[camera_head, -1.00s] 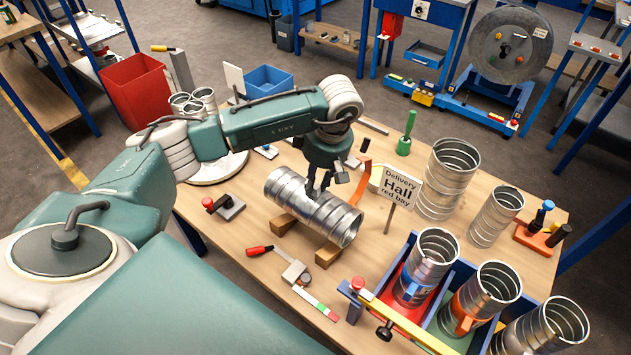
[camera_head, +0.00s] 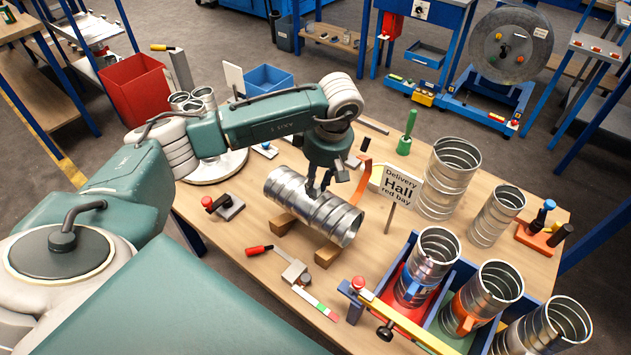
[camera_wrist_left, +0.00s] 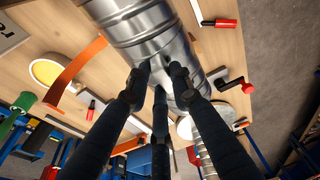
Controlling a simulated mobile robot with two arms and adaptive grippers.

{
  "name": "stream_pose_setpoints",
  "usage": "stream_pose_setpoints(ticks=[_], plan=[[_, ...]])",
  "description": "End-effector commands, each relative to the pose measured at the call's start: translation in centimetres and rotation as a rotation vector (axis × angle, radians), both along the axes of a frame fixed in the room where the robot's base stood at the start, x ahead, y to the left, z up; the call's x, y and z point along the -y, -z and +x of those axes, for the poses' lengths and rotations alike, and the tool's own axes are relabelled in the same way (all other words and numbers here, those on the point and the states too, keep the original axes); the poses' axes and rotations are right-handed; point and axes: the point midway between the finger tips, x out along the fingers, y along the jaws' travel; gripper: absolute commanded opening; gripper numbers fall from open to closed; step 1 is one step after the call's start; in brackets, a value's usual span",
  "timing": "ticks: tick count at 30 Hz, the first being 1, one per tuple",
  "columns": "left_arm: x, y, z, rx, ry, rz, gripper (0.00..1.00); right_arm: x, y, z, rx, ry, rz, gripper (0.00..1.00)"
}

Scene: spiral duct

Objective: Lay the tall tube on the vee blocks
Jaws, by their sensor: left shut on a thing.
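A shiny spiral tube (camera_head: 335,219) lies on its side on the wooden vee blocks (camera_head: 283,224), its open end facing the lower right. My left gripper (camera_head: 319,190) points down onto the top of the tube near its middle. In the left wrist view my dark fingers (camera_wrist_left: 160,78) are shut against the ribbed tube wall (camera_wrist_left: 145,35). Exactly how the fingertips meet the metal is too small to make out. A second vee block (camera_head: 327,254) shows under the tube's near end. My right gripper is not in view.
Upright spiral tubes (camera_head: 447,180) stand right of the sign (camera_head: 401,186). A divided blue crate (camera_head: 455,264) holds tubes at the lower right. A red-handled tool (camera_head: 262,250) and a caliper-like tool (camera_head: 295,271) lie in front of the blocks. A red clamp (camera_head: 222,206) sits to the left.

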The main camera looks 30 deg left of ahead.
Motion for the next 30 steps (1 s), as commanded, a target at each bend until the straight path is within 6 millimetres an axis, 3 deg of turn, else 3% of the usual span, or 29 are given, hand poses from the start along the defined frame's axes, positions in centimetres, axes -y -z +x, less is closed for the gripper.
stream_pose_setpoints(ticks=[30], plan=[[0.0,0.1,0.01,0.001,0.0,0.0,0.0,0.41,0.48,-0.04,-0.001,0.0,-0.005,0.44]])
